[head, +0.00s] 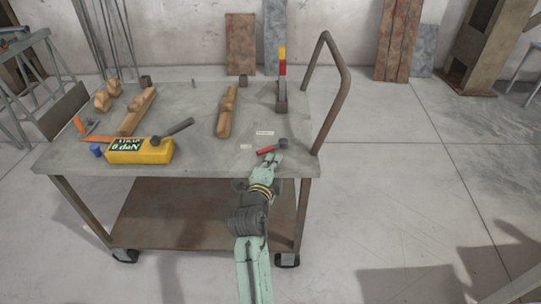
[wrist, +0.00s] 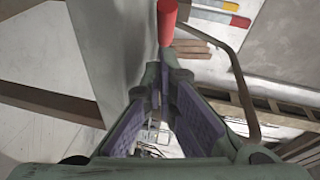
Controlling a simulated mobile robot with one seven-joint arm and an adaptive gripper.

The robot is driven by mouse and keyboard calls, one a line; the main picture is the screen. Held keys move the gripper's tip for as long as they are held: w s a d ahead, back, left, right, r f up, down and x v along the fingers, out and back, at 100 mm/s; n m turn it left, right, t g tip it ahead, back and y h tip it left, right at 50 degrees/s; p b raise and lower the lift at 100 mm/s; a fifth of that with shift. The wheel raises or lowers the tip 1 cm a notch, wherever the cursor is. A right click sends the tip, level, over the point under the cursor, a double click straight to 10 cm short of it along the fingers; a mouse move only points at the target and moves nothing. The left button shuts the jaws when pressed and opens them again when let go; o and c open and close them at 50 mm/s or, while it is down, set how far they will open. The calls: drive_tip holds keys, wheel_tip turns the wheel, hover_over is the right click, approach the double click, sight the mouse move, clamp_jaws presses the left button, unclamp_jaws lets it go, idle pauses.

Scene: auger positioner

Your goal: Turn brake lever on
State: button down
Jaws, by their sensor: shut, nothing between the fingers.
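The brake lever, with a red grip (head: 268,150) and a dark end, is at the front right of the grey cart top (head: 200,105). It points left and slightly toward me in the head view. The red grip also shows at the top of the wrist view (wrist: 167,22), just beyond the fingertips. My gripper (head: 274,160) is at the cart's front edge, right by the lever. In the wrist view my gripper (wrist: 164,68) has its fingertips together with nothing between them. I cannot tell whether the fingertips touch the grip. The lever's pivot is partly hidden.
Two small white labels (head: 265,133) lie behind the lever. A yellow box (head: 140,151) with a dark handle is at the left front. Wooden pieces (head: 227,112), a yellow-and-red-topped post (head: 282,75) and the brown cart handle (head: 333,90) stand around.

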drive_tip(key=shift+w+a+f, duration=0.15)
drive_tip(key=shift+w+a, duration=0.2)
drive_tip(key=shift+w, duration=0.25)
drive_tip(key=shift+w+a+f+b, duration=0.2)
drive_tip(key=shift+a+b, duration=0.1)
drive_tip(key=shift+b, duration=0.65)
drive_tip(key=shift+a+r, duration=0.15)
drive_tip(key=shift+a, duration=0.05)
drive_tip(key=shift+d, duration=0.15)
